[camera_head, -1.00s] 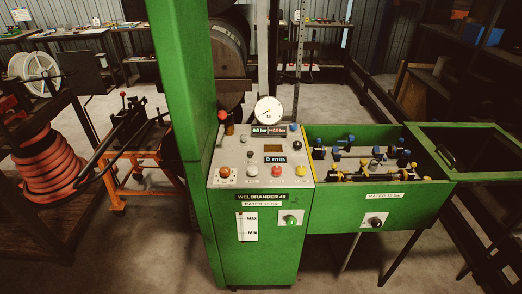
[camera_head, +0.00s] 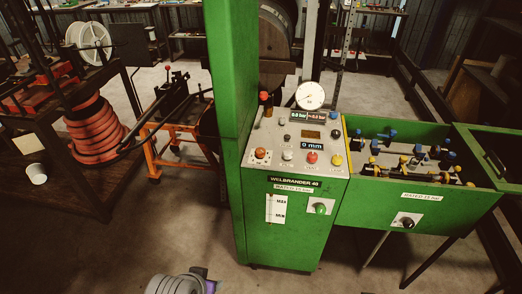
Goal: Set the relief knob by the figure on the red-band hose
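The green crimper console (camera_head: 275,235) labelled WELBRANDER stands in the middle. I cannot tell which is the relief knob. A coiled orange-red hose (camera_head: 92,133) stands at the left. I see no clear red band or figure on any hose. No gripper fingers show; a grey and purple part at the bottom edge looks like part of my arm.
A round gauge (camera_head: 310,95) tops the console, beside coloured buttons. The bin holds several blue and yellow fittings. Floor in front is free.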

